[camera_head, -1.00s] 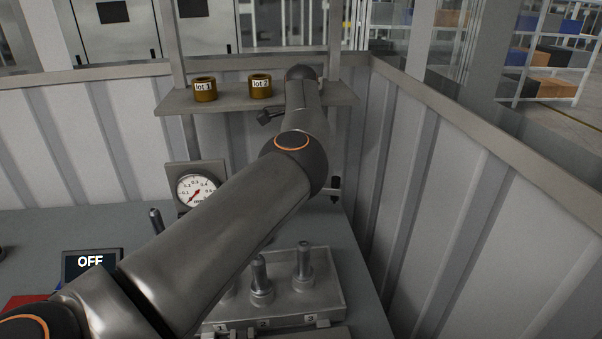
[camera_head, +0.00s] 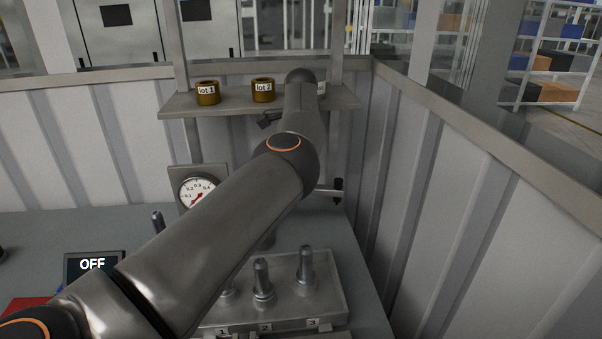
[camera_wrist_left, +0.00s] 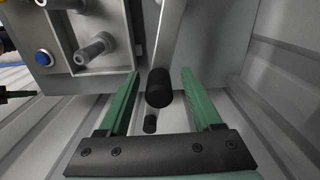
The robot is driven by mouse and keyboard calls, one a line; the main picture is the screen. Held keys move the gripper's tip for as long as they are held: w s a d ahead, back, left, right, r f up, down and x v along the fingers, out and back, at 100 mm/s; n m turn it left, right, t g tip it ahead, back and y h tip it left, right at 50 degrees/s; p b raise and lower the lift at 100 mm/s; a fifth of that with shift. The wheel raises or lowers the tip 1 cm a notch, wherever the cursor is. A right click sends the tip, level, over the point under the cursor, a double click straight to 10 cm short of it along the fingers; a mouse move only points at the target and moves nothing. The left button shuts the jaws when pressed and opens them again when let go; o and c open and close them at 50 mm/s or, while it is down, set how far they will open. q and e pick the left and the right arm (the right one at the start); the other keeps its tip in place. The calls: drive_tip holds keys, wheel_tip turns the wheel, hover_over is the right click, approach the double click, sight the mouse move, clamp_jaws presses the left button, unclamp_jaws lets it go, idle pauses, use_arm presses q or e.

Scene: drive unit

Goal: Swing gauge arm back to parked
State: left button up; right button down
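The gauge arm shows in the left wrist view as a pale bar (camera_wrist_left: 168,35) ending in a black knob (camera_wrist_left: 159,88). My left gripper (camera_wrist_left: 160,74) is open, with its green fingers on either side of the knob; I cannot tell whether either touches it. In the head view, a bar end with a small black upright part (camera_head: 338,189) shows right of my left arm, probably the same gauge arm. My left arm hides the rest of it and the left gripper there.
A grey fixture block (camera_head: 335,285) with several upright pins and numbered positions sits at the bench front. A display (camera_head: 93,264) reads OFF. Pots lot 1 (camera_head: 207,93) and lot 2 (camera_head: 263,90) stand on a shelf (camera_head: 232,105). A ribbed wall (camera_head: 450,200) bounds the right.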

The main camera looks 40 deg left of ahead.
use_arm(q)
drive_tip(key=shift+w+d, duration=0.1)
drive_tip(key=shift+d, duration=0.05)
drive_tip(key=shift+r, duration=3.75)
drive_tip(key=shift+c, duration=0.3)
